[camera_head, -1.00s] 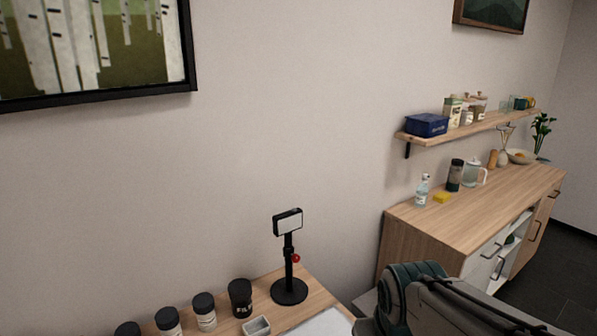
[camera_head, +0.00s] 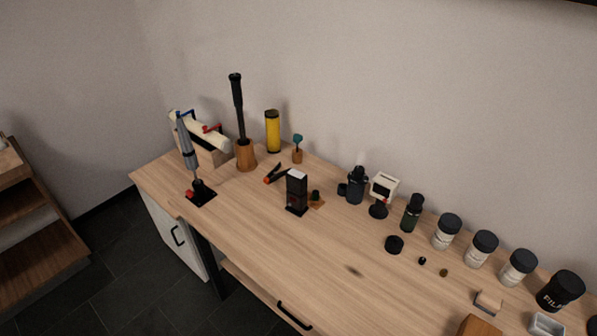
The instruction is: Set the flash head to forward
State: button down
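A small upright black unit (camera_head: 297,194) with a pale top and a reddish mark on its front stands near the middle of the table. It looks like the flash, with its pale head face (camera_head: 297,175) turned up, but it is too small to be sure. My gripper is not in view, so I cannot see its state or where it is relative to the unit.
The wooden table (camera_head: 330,262) holds a grey tool on a black base (camera_head: 188,160), a yellow cylinder (camera_head: 272,131), a small white-framed device (camera_head: 383,189) and several dark-lidded jars (camera_head: 447,231) along the wall. The front middle is mostly clear. A wooden shelf unit (camera_head: 30,225) stands left.

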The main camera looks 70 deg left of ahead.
aim_at(296, 180)
jog(key=u, duration=2.6)
jog(key=k, duration=0.65)
jog(key=u, duration=0.6)
jog(key=i, duration=0.8)
jog(key=u, duration=0.55)
jog(key=i, duration=1.05)
jog(key=z, duration=0.7)
jog(key=i, duration=0.45)
jog(key=z, duration=0.4)
